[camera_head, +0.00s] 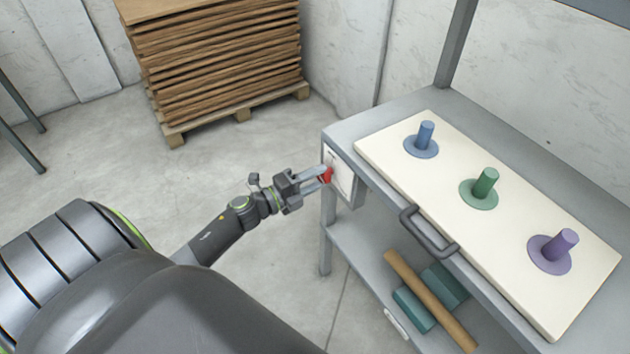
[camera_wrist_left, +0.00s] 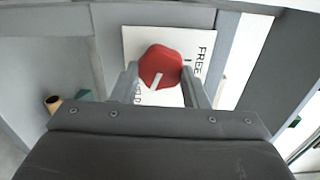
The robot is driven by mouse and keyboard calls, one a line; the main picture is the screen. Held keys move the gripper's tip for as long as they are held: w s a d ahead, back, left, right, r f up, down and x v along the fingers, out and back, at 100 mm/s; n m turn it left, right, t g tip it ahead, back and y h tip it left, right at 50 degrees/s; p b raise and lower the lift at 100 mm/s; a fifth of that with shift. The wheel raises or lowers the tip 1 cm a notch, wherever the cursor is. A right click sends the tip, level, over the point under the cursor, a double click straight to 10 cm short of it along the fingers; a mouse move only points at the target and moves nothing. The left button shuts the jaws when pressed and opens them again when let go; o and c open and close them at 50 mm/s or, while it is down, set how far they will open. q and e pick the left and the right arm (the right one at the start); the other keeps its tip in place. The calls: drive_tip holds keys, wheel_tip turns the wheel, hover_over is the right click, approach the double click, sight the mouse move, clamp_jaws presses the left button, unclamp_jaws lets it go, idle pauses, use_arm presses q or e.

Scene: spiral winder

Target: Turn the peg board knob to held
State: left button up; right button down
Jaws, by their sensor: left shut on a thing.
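The red knob (camera_head: 326,175) sits on a white plate (camera_head: 339,172) at the left end of the grey bench, below the peg board (camera_head: 440,170). In the left wrist view the knob (camera_wrist_left: 160,65) carries a white pointer line, tilted toward the lower left. The plate (camera_wrist_left: 205,75) shows "FREE" at the right and part of a second word, ending in "LD", below the knob. My left gripper (camera_head: 322,175) is shut on the knob, with one finger on each side. Its fingers partly hide the lettering. My right gripper is not in view.
The board carries a blue peg (camera_head: 425,135), a green peg (camera_head: 485,184) and a purple peg (camera_head: 558,246). A grey handle (camera_head: 428,235) juts from the bench front. A brown tube (camera_head: 430,300) and teal blocks lie on the lower shelf. A loaded pallet (camera_head: 220,65) stands behind.

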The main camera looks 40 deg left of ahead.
use_arm(q)
drive_tip(key=shift+f+m, duration=0.15)
drive_tip(key=shift+m, duration=0.55)
drive_tip(key=shift+b, duration=0.3)
drive_tip(key=shift+m, duration=0.4)
drive_tip(key=o, duration=1)
drive_tip(key=shift+c, duration=0.2)
